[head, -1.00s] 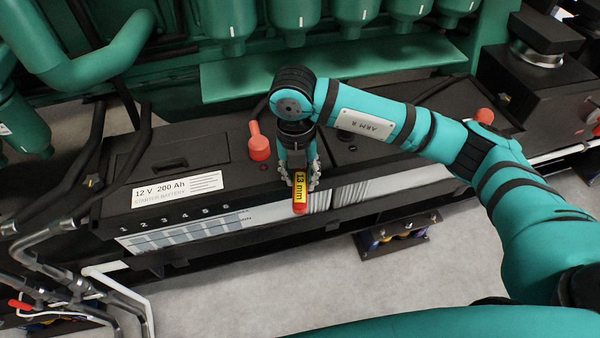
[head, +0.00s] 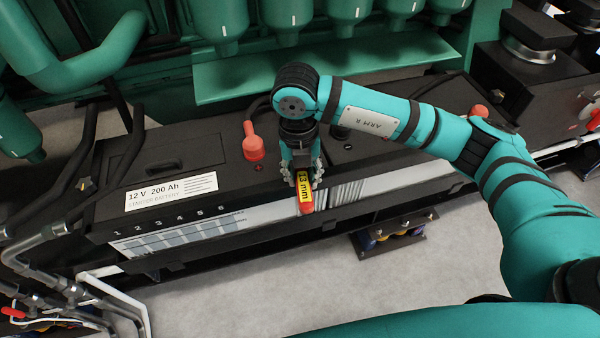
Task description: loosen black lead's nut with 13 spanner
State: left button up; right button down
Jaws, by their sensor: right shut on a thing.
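My right gripper (head: 304,178) is shut on the 13 mm spanner (head: 306,196), which has a red handle with a yellow label. The handle's end points toward the front edge of the battery (head: 120,173). The spanner's head is hidden by the gripper and wrist, so I cannot tell whether it touches a nut. The black lead's nut cannot be made out. A dark cable (head: 259,104) runs behind my right wrist. My left gripper is not in view.
A red terminal cover (head: 252,145) stands left of my right gripper, and another (head: 478,111) is farther right. The green engine (head: 300,80) rises behind. Pipes (head: 60,265) stand at the lower left. Grey floor (head: 250,280) lies in front.

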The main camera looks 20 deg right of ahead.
jog(key=shift+d, duration=0.15)
jog(key=shift+d, duration=0.25)
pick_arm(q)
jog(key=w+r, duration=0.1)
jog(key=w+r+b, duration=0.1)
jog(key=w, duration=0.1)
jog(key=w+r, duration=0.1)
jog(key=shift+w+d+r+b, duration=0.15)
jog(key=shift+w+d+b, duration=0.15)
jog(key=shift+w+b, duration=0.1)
pick_arm(e)
jog(key=shift+w+d+n, duration=0.1)
jog(key=shift+d+n, duration=1.1)
jog(key=shift+d, duration=0.05)
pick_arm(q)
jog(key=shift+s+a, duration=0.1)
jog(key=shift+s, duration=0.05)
pick_arm(e)
jog(key=shift+d, duration=0.2)
jog(key=shift+w+d+n+b, duration=0.1)
jog(key=shift+d+n+b, duration=0.45)
jog(key=shift+n+b, duration=0.05)
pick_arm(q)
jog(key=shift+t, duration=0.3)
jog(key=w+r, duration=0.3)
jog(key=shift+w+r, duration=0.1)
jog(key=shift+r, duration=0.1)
